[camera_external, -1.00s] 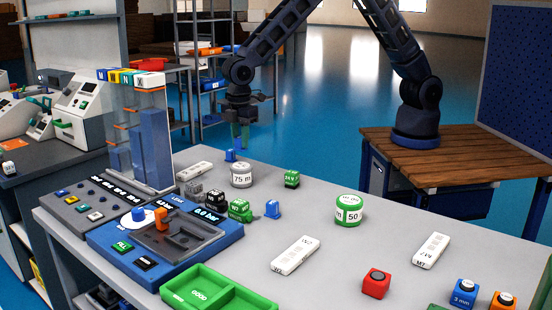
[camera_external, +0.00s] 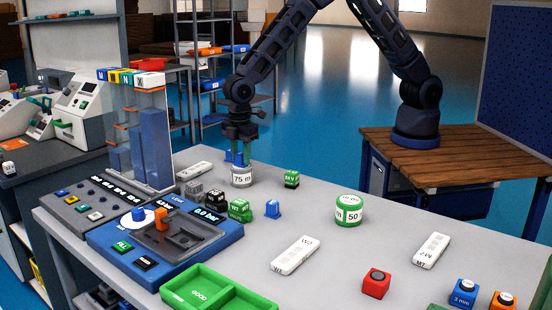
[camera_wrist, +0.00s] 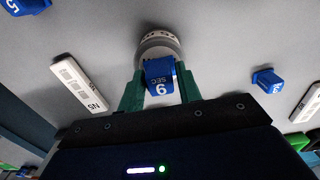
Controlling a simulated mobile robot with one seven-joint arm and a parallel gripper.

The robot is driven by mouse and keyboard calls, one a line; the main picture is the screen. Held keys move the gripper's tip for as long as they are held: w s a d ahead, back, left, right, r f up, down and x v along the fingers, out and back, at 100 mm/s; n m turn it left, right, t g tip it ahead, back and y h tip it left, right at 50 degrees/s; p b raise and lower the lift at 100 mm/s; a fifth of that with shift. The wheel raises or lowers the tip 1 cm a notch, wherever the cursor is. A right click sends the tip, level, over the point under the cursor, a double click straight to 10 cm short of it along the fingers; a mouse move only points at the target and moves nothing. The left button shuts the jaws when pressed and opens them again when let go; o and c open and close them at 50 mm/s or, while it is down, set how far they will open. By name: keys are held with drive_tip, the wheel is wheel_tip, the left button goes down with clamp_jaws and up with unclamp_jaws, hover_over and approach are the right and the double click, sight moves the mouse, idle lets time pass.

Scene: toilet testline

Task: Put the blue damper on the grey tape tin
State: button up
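A blue damper (camera_wrist: 160,78) with white lettering ending in SEC sits between the green fingers of my gripper (camera_wrist: 161,92) in the wrist view. The fingers lie along both its sides. The grey tape tin (camera_wrist: 158,43) is right behind the damper there. In the external view my gripper (camera_external: 241,152) points down over the tin (camera_external: 241,179), marked 75 m. The held damper (camera_external: 238,158) is small and partly hidden by the fingers at the tin's top. I cannot tell whether it touches the lid.
Another blue block (camera_external: 228,156) stands behind the tin, and one (camera_external: 272,208) nearer the front. A green block (camera_external: 291,178) is right of the tin. Dark and green blocks (camera_external: 240,210) stand in front. A green-white tin (camera_external: 348,210) is further right.

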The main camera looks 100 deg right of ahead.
sight(241, 153)
drive_tip(key=shift+o, duration=0.9)
wheel_tip(241, 153, up, 13)
drive_tip(key=s+d+r+m+t, duration=0.1)
drive_tip(key=s+d+r+m, duration=0.1)
drive_tip(key=s+d+r, duration=0.6)
drive_tip(key=s+d+r+m+t, duration=0.1)
drive_tip(key=s+d+r+m, duration=0.15)
drive_tip(key=s+r, duration=0.45)
drive_tip(key=s+d+r+m+t, duration=0.15)
drive_tip(key=s+d, duration=0.25)
drive_tip(key=s, duration=0.6)
drive_tip(key=s+d+r+m, duration=0.1)
drive_tip(key=s+d+r, duration=0.3)
drive_tip(key=s, duration=0.5)
drive_tip(key=s+d+f+m+t, duration=0.1)
drive_tip(key=s+m, duration=0.1)
drive_tip(key=s, duration=1)
drive_tip(key=shift+s+d+f, duration=0.15)
drive_tip(key=shift+d+f, duration=0.05)
drive_tip(key=shift+d, duration=0.05)
